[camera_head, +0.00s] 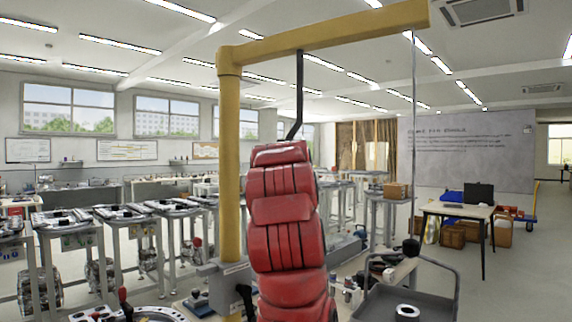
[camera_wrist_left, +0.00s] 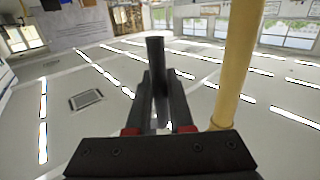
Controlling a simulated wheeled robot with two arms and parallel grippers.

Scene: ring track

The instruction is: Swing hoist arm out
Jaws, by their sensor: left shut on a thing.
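The yellow hoist has an upright post (camera_head: 230,170) and a long horizontal arm (camera_head: 340,32) reaching up and right across the head view. A black bent handle (camera_head: 299,90) hangs from the arm, its lower end going behind a red arm link of mine. A thin cable (camera_head: 413,130) hangs from near the arm's right end, down to a dark hook block (camera_head: 411,248). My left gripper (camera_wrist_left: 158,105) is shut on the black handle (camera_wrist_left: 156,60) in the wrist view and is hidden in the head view. The yellow post (camera_wrist_left: 238,70) shows beside it. My right gripper is not in view.
A grey cart (camera_head: 410,295) carrying a metal ring (camera_head: 407,311) stands below the hook block. Several workbenches (camera_head: 70,220) line the left. A table (camera_head: 455,210) with boxes stands at the right. The floor (camera_head: 535,270) at the right front is clear.

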